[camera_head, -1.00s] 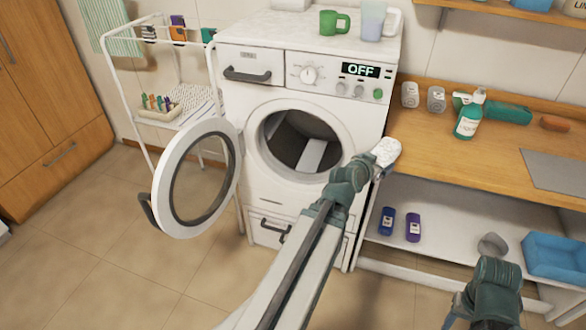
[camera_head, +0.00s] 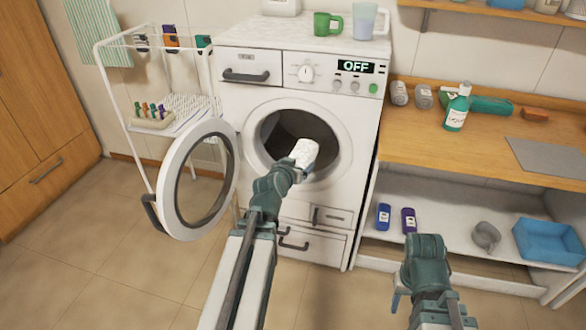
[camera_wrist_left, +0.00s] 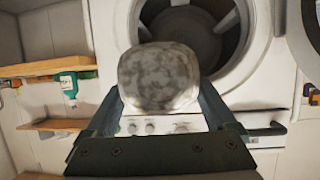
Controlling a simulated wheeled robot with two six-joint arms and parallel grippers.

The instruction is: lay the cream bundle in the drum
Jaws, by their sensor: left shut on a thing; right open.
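The cream bundle (camera_head: 304,153) is a pale, rounded roll. My left gripper (camera_head: 298,166) is shut on it and holds it in front of the washer's round opening, over its lower right part in the head view. The bundle (camera_wrist_left: 158,77) also shows between the left fingers in the left wrist view, its mottled end facing the camera. The drum (camera_head: 285,130) is dark inside, and the bundle hides part of it. The washer door (camera_head: 234,180) stands wide open to the left. My right gripper (camera_head: 398,298) is open and empty, low in front of the bench; its fingertips are partly hidden.
The white washer (camera_head: 345,120) shows OFF on its display. A drying rack (camera_head: 150,120) stands to the left. To the right, a wooden bench (camera_head: 420,140) holds a green bottle (camera_head: 457,108) and other items. A blue tray (camera_head: 548,242) lies on the lower shelf.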

